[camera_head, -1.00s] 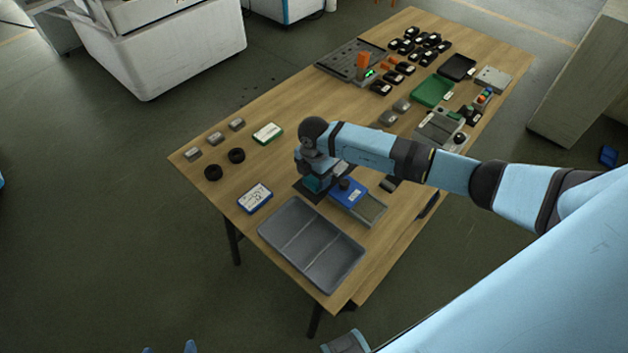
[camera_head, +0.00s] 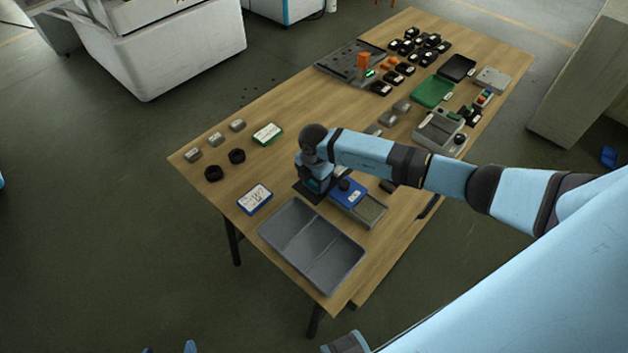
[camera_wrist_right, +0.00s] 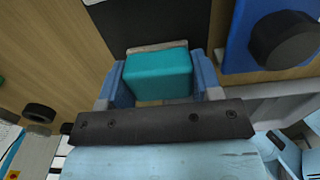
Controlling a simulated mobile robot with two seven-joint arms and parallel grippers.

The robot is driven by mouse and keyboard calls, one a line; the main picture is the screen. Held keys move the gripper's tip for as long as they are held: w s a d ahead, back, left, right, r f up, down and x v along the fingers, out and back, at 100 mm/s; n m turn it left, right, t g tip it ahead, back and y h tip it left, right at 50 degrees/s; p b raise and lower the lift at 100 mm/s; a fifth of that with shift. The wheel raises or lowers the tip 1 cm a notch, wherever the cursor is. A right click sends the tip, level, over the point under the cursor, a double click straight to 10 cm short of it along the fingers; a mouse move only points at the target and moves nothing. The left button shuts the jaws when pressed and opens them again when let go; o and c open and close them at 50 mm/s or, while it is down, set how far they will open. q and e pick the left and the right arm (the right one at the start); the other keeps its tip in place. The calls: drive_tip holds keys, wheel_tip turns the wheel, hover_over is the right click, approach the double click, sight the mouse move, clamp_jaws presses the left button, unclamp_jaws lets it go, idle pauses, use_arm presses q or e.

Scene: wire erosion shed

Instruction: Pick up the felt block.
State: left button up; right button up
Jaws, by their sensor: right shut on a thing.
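The felt block is a teal block (camera_wrist_right: 158,76) with rounded edges, between the two blue fingers in the right wrist view. A pale strip shows along its far side. My right gripper (camera_head: 317,188) is shut on it, low over a dark mat (camera_head: 303,194); the mat also shows in the right wrist view (camera_wrist_right: 150,22). I cannot tell whether the block touches the mat. In the head view the gripper mostly hides the block. Two blue tips of my left gripper (camera_head: 170,349) show apart at the bottom edge; the rest is cut off.
A blue item with a dark knob (camera_head: 349,191) stands right beside the gripper. A grey divided tray (camera_head: 290,243) lies in front. A blue-framed card (camera_head: 254,198), black rings (camera_head: 237,156) and grey blocks (camera_head: 216,139) lie to the left. Bare wood lies between the rings and the gripper.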

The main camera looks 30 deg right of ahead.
wheel_tip(320, 180, up, 20)
drive_tip(key=shift+f+b, duration=0.15)
drive_tip(key=shift+b, duration=0.2)
drive_tip(key=o, duration=0.3)
drive_tip(key=shift+c, duration=1.1)
